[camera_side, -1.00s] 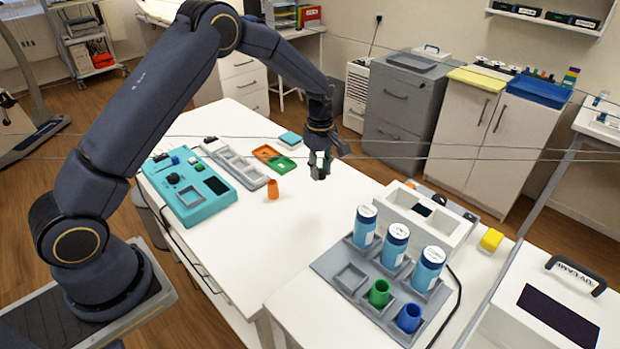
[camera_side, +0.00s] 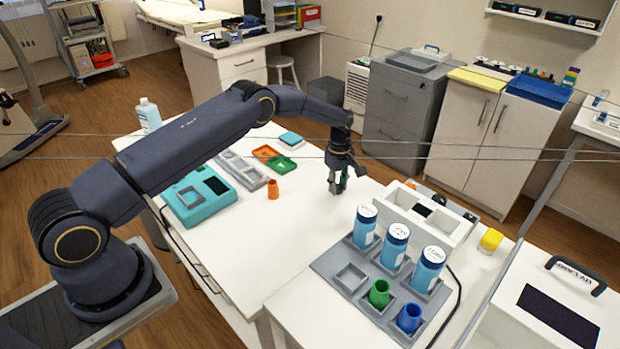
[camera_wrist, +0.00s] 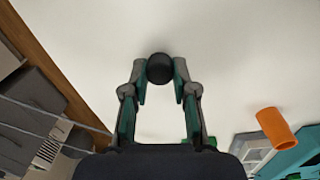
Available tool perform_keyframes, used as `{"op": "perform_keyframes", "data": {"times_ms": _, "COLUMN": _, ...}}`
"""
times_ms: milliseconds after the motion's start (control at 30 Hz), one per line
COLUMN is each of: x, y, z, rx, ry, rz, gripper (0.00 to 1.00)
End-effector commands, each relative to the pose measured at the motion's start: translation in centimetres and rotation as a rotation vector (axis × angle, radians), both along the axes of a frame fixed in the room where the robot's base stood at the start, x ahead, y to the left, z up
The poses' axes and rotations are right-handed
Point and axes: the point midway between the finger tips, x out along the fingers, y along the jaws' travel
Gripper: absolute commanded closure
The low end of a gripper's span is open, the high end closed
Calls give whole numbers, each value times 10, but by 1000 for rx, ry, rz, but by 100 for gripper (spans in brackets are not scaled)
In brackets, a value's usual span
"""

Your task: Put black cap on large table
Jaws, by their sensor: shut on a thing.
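The black cap (camera_wrist: 160,67) is a small dark round piece between my fingertips in the wrist view. My gripper (camera_side: 338,188) is shut on it and points down over the right part of the large white table (camera_side: 262,245). The bare white tabletop also fills most of the wrist view (camera_wrist: 235,60).
A grey rack (camera_side: 340,262) with blue bottles (camera_side: 395,245) stands nearer the camera. The tabletop around my gripper is clear.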

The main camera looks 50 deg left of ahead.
Motion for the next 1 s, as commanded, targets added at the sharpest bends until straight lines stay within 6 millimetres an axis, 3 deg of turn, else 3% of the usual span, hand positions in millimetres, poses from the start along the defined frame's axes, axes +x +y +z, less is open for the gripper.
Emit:
{"op": "perform_keyframes", "data": {"times_ms": 200, "x": 0, "y": 0, "z": -3, "rx": 0, "ry": 1, "rz": 0, "gripper": 85}}
{"op": "perform_keyframes", "data": {"times_ms": 233, "x": 0, "y": 0, "z": -3, "rx": 0, "ry": 0, "rz": 0, "gripper": 72}}
{"op": "perform_keyframes", "data": {"times_ms": 467, "x": 0, "y": 0, "z": -2, "rx": 0, "ry": 0, "rz": 0, "gripper": 48}}
{"op": "perform_keyframes", "data": {"times_ms": 800, "x": 0, "y": 0, "z": 1, "rx": 0, "ry": -1, "rz": 0, "gripper": 48}}
{"op": "perform_keyframes", "data": {"times_ms": 1000, "x": 0, "y": 0, "z": 31, "rx": 0, "ry": -4, "rz": 0, "gripper": 48}}
